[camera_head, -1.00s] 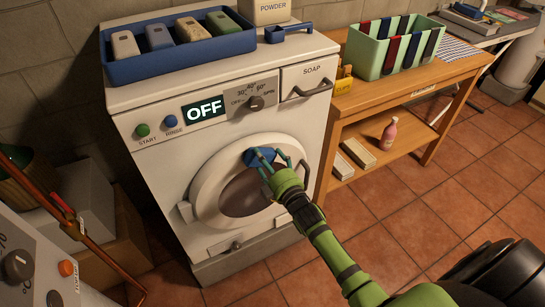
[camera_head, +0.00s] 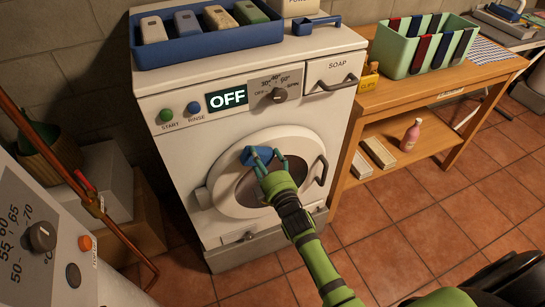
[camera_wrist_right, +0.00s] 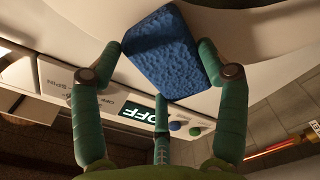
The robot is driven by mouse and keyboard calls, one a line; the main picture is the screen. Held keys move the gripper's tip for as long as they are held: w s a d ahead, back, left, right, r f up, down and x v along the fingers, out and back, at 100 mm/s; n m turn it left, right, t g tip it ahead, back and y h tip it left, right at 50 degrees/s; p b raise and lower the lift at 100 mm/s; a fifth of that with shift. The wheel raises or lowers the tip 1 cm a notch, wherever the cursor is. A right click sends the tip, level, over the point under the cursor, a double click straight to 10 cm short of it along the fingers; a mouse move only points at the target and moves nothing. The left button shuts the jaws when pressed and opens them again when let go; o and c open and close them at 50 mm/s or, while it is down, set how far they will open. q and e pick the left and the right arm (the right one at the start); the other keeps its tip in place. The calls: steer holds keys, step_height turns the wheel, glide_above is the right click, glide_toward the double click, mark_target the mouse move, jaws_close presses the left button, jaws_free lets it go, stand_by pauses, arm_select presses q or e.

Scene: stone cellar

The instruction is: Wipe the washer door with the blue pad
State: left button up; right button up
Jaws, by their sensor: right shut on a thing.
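The white washer (camera_head: 200,150) stands ahead of me, and its display reads OFF. Its round door (camera_head: 222,190) has a white ring around dark glass and looks closed. My right gripper (camera_head: 266,158) is shut on the blue pad (camera_head: 253,154) at the upper part of the door. In the right wrist view the blue pad (camera_wrist_right: 170,50) is held between the green fingers, against or very near the pale door surface; exact contact cannot be told. The gripper and forearm hide part of the glass. My left gripper is not in view.
A wooden table (camera_head: 440,93) with a green bin (camera_head: 397,55) stands at right.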

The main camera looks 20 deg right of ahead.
steer(key=shift+a, duration=0.65)
steer(key=shift+s, duration=0.1)
steer(key=shift+s+d+p, duration=0.15)
steer(key=shift+s+p, duration=0.5)
steer(key=shift+s, duration=0.85)
steer(key=shift+s+d+p, duration=0.1)
steer(key=shift+s+p, duration=0.55)
steer(key=shift+s, duration=0.8)
steer(key=shift+s, duration=0.1)
steer(key=s+p, duration=0.1)
steer(key=s, duration=0.1)
steer(key=shift+s, duration=0.4)
steer(key=shift+w, duration=0.1)
steer(key=w+b, duration=0.2)
steer(key=w, duration=0.4)
steer(key=shift+w+f, duration=0.15)
steer(key=shift+w, duration=0.2)
